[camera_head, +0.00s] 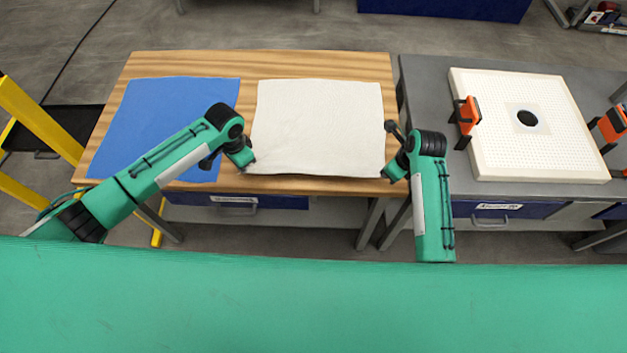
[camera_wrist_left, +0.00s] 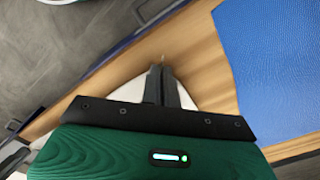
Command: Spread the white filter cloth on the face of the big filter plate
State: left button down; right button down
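The white filter cloth (camera_head: 318,125) lies flat on the wooden table in the head view, its near edge slightly wavy. My left gripper (camera_head: 249,167) is at its near left corner. In the left wrist view the gripper's fingers (camera_wrist_left: 164,78) are close together, with the white cloth (camera_wrist_left: 128,91) showing on both sides of them; they look shut on the corner. My right gripper (camera_head: 386,174) is at the near right corner; its fingertips are too small to read. The big filter plate (camera_head: 545,145), white and perforated with a dark central hole, lies on the grey table at the right, its face bare.
A blue cloth (camera_head: 160,120) lies on the wooden table (camera_head: 260,62) left of the white one. Orange clamps (camera_head: 468,117) and (camera_head: 612,124) stand at the plate's left and right edges. A narrow gap separates the wooden table from the grey table (camera_head: 430,85). A yellow frame (camera_head: 38,120) stands at far left.

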pick_arm(q)
jog(key=shift+r, duration=0.25)
pick_arm(e)
jog(key=shift+r, duration=0.2)
pick_arm(q)
jog(key=shift+c, duration=1.4)
grip_release()
notch_tip(320, 180, up, 5)
jog(key=p, duration=0.6)
jog(key=shift+r, duration=0.2)
pick_arm(e)
notch_tip(320, 180, up, 6)
jog(key=shift+f, duration=0.1)
pick_arm(q)
notch_tip(320, 180, up, 12)
jog(key=p, duration=0.4)
jog(key=shift+p, duration=0.3)
pick_arm(e)
jog(key=shift+r, duration=2.35)
